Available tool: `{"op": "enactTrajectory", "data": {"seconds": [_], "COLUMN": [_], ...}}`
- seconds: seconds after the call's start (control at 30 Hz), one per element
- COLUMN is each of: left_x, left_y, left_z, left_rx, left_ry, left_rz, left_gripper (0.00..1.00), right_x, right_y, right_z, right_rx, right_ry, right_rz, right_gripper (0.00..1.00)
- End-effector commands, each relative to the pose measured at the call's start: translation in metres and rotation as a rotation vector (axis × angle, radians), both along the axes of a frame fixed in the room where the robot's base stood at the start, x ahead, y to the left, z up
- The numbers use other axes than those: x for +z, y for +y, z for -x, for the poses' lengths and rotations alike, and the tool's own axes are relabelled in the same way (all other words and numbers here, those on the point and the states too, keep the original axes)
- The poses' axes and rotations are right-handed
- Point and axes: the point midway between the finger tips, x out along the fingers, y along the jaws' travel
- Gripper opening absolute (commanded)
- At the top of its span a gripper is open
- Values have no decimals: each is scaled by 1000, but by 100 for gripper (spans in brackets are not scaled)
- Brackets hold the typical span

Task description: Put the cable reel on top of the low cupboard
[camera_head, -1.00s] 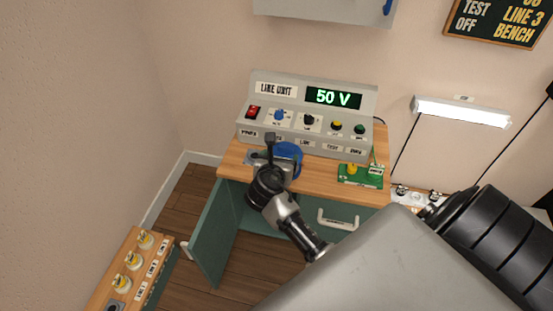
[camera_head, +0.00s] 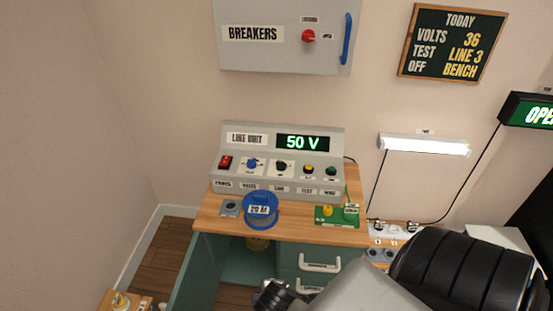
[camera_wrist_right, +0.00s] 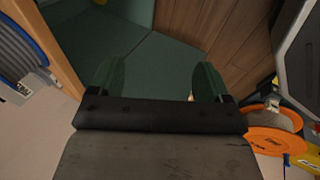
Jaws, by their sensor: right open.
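The blue cable reel (camera_head: 260,209), labelled 20 M, is on the wooden top of the low cupboard (camera_head: 290,234), in front of the line unit. In the right wrist view a blue-rimmed reel with grey cable (camera_wrist_right: 20,50) shows at the left edge, apart from the fingers. My right gripper (camera_wrist_right: 158,80) is open, with nothing between its two fingers. In the head view my right arm is low at the bottom, clear of the reel; its fingertips are not clear there. My left gripper is not in view.
The line unit (camera_head: 280,160) fills the back of the top. A green board (camera_head: 337,215) sits to the right of the reel. Orange discs (camera_wrist_right: 272,140) show at right in the wrist view.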

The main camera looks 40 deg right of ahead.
Motion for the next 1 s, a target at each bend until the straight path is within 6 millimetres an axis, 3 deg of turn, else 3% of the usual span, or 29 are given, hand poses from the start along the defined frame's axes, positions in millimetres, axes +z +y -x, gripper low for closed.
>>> {"op": "enactTrajectory", "data": {"seconds": [0.1,0.3,1.0], "left_x": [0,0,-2], "left_y": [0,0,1], "left_z": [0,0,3], "left_rx": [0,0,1], "left_ry": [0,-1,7], "left_rz": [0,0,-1], "left_gripper": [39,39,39], "right_x": [-16,-26,-28], "right_y": [16,33,35], "right_z": [34,63,67], "right_rx": [-250,-510,-552], "right_ry": [33,81,92], "right_rz": [-213,-398,-421], "right_gripper": [78,78,78]}}
